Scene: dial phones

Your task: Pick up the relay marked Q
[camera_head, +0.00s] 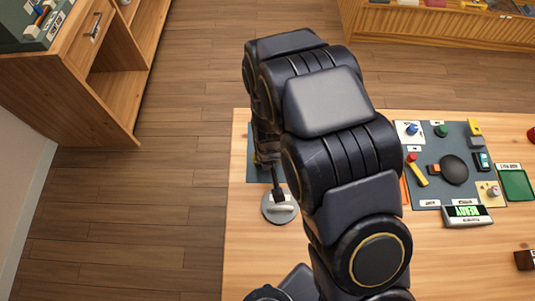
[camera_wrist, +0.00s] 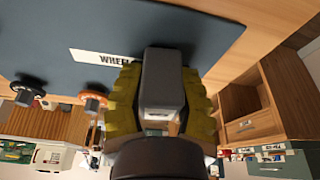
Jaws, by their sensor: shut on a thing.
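In the wrist view, my gripper (camera_wrist: 160,97) is shut on a grey block (camera_wrist: 163,75), with a yellow ribbed finger pad on either side. The block has a pale end face; I cannot read any mark on it, so I cannot confirm a Q. Its far end overlaps a dark blue-grey mat with a white label starting "WHEE" (camera_wrist: 102,57). I cannot tell whether the block touches the mat. In the head view, my arm hides most of the gripper and the block near the left mat (camera_head: 256,174).
Two round wheels, one dark (camera_wrist: 28,92) and one orange (camera_wrist: 93,100), are by the mat. A round grey base with a white bar (camera_head: 280,207) stands on the wooden table. The right mat (camera_head: 440,142) carries several parts, beside a "READY" display (camera_head: 466,215) and green tray (camera_head: 516,185).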

